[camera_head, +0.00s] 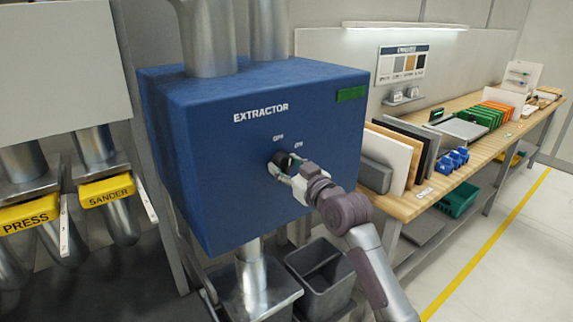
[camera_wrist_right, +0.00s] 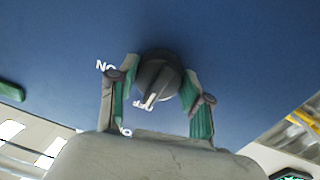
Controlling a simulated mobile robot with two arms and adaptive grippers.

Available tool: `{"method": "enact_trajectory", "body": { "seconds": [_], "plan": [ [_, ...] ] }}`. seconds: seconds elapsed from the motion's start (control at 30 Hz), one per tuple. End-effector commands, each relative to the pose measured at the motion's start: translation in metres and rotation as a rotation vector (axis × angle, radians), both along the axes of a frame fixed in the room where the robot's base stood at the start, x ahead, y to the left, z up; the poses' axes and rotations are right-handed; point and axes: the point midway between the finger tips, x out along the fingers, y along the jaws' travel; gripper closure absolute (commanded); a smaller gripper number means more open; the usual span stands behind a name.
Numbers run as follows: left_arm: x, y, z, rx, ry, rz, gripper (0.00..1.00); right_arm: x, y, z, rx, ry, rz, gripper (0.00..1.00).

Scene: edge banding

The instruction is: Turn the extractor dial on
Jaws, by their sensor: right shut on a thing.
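The extractor (camera_head: 215,130) is a blue box with white lettering on its front. Its black dial (camera_head: 283,160) sits on the front face, below two small white labels, one reading OFF and one ON. My right gripper (camera_head: 281,168) reaches in from the lower right and is shut on the dial. In the right wrist view, the dial (camera_wrist_right: 158,76) is between the two green-padded fingers of my right gripper (camera_wrist_right: 157,84). A white mark shows on the dial's lower edge. Part of the lettering there is hidden, and the dial's exact setting is hard to tell. My left gripper is not in view.
A green rectangle (camera_head: 351,94) is at the extractor's upper right. Yellow PRESS (camera_head: 29,214) and SANDER (camera_head: 106,190) handles are on pipes at left. A wooden bench (camera_head: 407,206) with panels and blue bins (camera_head: 452,160) runs along the right.

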Motion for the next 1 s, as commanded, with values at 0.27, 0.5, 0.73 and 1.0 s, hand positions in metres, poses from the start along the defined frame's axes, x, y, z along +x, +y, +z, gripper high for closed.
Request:
{"method": "enact_trajectory", "body": {
  "seconds": [0.27,0.5,0.73,1.0],
  "plan": [
    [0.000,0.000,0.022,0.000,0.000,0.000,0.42,0.000,0.001,0.004,0.180,0.132,0.001,0.85],
    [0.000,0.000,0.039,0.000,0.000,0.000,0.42,0.000,0.001,0.004,0.367,0.268,0.001,0.85],
    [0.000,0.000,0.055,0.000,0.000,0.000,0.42,0.000,0.001,0.005,0.543,0.395,-0.001,0.85],
    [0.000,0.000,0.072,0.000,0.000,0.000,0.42,0.000,0.000,0.006,0.753,0.545,0.000,0.85]
  ]
}}
